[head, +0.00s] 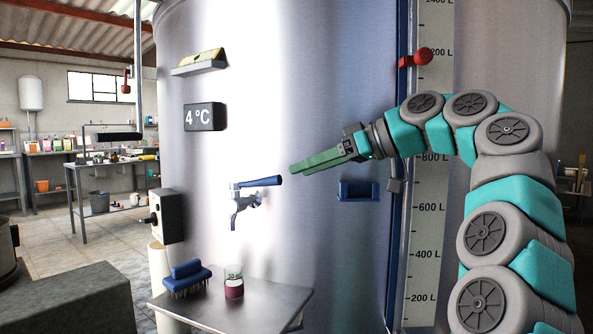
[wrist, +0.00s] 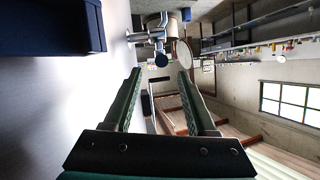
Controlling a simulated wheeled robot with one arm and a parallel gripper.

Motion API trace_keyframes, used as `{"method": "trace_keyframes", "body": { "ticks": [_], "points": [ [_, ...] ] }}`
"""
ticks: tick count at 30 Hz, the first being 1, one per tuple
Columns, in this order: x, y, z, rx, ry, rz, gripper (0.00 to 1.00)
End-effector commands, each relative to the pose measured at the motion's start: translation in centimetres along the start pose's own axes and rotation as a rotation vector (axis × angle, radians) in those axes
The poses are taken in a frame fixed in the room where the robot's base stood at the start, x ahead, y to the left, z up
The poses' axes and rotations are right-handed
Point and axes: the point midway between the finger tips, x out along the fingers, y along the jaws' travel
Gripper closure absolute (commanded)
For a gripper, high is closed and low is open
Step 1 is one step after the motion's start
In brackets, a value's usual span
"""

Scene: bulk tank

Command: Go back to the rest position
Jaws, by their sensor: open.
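My gripper (head: 293,169) reaches left from my arm in front of the steel bulk tank (head: 330,70). Its green fingers are apart with nothing between them, as the wrist view shows too (wrist: 160,73). In the head view the fingertips are just above and right of the tap's blue lever (head: 258,182). I cannot tell whether they touch the tank wall; they look apart from the lever. The metal tap (head: 240,204) juts from the tank. In the wrist view the tap (wrist: 155,36) shows beyond the fingertips.
A steel side table (head: 270,306) below the tap holds a beaker of dark red liquid (head: 233,284) and a blue brush (head: 187,278). A blue holder (head: 358,191) is on the tank below my gripper. A red knob (head: 423,57) sits by the level scale (head: 430,230).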

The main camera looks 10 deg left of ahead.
Motion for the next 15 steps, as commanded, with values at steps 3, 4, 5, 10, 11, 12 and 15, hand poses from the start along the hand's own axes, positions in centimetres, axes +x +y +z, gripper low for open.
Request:
{"method": "trace_keyframes", "body": {
  "ticks": [3, 4, 5, 10, 11, 12, 15],
  "points": [
    [0.0, 0.0, 0.0, 0.0, -0.001, -0.001, 0.43],
    [0.0, 0.0, 0.0, 0.0, -0.001, -0.001, 0.43],
    [0.0, 0.0, 0.0, 0.0, -0.001, -0.001, 0.43],
    [0.2, -0.3, 0.3, 0.016, -0.011, -0.005, 0.43],
    [0.3, -0.4, 0.4, 0.026, -0.017, -0.008, 0.43],
    [0.5, -0.7, 0.8, 0.043, -0.03, -0.012, 0.43],
    [0.9, -1.6, 2.0, 0.103, -0.069, -0.017, 0.43]
  ]
}}
